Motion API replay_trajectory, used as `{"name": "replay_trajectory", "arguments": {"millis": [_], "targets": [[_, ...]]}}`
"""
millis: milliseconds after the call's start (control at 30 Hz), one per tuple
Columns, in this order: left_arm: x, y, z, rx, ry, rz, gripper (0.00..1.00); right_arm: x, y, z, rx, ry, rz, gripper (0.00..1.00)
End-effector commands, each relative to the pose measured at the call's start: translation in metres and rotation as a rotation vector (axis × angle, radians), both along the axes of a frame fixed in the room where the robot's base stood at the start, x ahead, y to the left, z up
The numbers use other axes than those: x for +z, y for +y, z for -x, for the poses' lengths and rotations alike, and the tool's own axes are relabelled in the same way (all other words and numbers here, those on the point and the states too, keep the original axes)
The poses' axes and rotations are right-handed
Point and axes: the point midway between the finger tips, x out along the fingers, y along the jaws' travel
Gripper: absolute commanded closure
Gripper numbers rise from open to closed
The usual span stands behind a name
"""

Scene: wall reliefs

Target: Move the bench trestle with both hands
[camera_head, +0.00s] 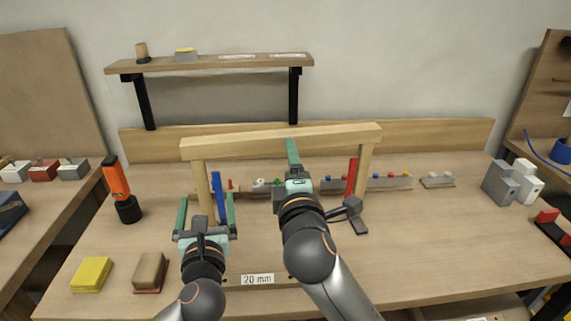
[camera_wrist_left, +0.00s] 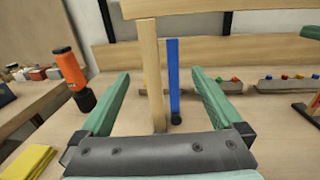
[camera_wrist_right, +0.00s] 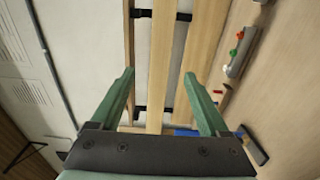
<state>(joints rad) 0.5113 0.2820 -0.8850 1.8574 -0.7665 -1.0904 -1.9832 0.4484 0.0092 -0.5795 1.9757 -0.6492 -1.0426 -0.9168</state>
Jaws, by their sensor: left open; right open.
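The bench trestle (camera_head: 270,141) is a pale wooden beam on two legs, standing upright on the workbench. Its left leg (camera_head: 201,190) has a blue upright piece (camera_head: 217,194) beside it, and a red piece (camera_head: 351,177) stands by the right leg. My left gripper (camera_head: 207,212) is open in front of the left leg; in the left wrist view the leg (camera_wrist_left: 151,70) shows between the green fingers. My right gripper (camera_head: 292,158) is open near the middle of the beam; in the right wrist view the beam (camera_wrist_right: 160,65) shows between its fingers. I cannot tell whether either gripper touches the trestle.
An orange-and-black tool (camera_head: 119,190) stands at the left. A yellow block (camera_head: 92,275) and a brown block (camera_head: 150,272) lie at the front left. Behind are low racks with coloured knobs (camera_head: 389,183) and a wall shelf (camera_head: 210,64). Grey-white blocks (camera_head: 502,184) stand at the right.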

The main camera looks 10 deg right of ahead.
Motion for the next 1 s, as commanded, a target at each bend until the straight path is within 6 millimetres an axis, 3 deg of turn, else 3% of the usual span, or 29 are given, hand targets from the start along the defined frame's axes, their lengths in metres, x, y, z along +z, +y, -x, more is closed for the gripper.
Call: {"name": "replay_trajectory", "arguments": {"millis": [300, 500, 1000], "targets": [[0.001, 0.003, -0.059, 0.002, -0.001, 0.001, 0.0, 0.001, -0.002, -0.059, -0.001, 0.0, -0.001, 0.21], [0.001, 0.003, -0.083, 0.001, -0.001, 0.001, 0.0, 0.001, -0.003, -0.083, -0.001, 0.0, -0.002, 0.21], [0.0, 0.004, -0.095, 0.0, 0.0, 0.002, 0.0, 0.0, -0.004, -0.095, 0.0, 0.0, -0.002, 0.21]]}}
